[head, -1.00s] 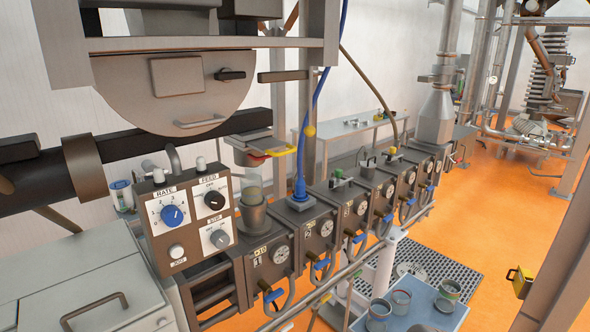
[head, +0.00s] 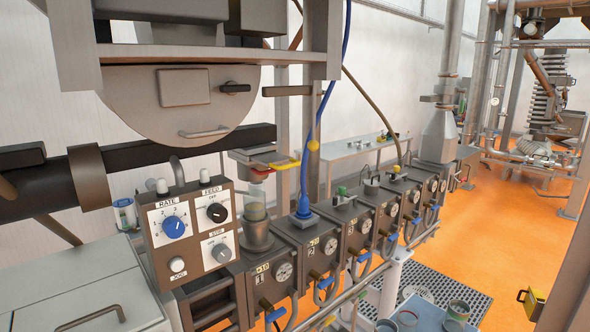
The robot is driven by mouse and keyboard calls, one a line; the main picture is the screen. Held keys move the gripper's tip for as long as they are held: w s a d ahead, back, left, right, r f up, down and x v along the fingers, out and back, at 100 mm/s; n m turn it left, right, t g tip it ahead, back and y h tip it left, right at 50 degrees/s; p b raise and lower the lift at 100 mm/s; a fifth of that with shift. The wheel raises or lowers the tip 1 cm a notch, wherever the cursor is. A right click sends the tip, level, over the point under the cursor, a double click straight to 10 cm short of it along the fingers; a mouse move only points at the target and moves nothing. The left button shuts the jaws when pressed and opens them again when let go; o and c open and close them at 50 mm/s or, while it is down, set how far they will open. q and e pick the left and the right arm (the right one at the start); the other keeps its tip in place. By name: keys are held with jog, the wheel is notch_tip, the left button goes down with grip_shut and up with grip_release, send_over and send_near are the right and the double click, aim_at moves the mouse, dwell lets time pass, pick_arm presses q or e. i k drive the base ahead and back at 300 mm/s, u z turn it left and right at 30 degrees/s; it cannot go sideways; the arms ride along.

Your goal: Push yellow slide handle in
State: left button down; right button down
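The yellow slide handle (head: 285,163) sits on the right side of a small grey and red slide gate (head: 258,155) under the large feeder housing. It sticks out to the right of the gate. A clear tube and a metal funnel (head: 257,236) stand directly below the gate, on the first barrel block. Neither of my grippers shows in the head view, and nothing is seen touching the handle.
A control box (head: 187,234) with RATE and FEED knobs stands left of the funnel. A blue cable (head: 310,150) rises just right of the handle. Several barrel blocks run toward the back right. Orange floor (head: 478,232) lies open at right.

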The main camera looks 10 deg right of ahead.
aim_at(272, 159)
jog(key=u, duration=0.55)
jog(key=k, duration=1.3)
jog(key=u, duration=0.3)
jog(key=i, duration=0.25)
jog(key=z, duration=0.85)
jog(key=i, duration=1.55)
jog(key=u, duration=0.45)
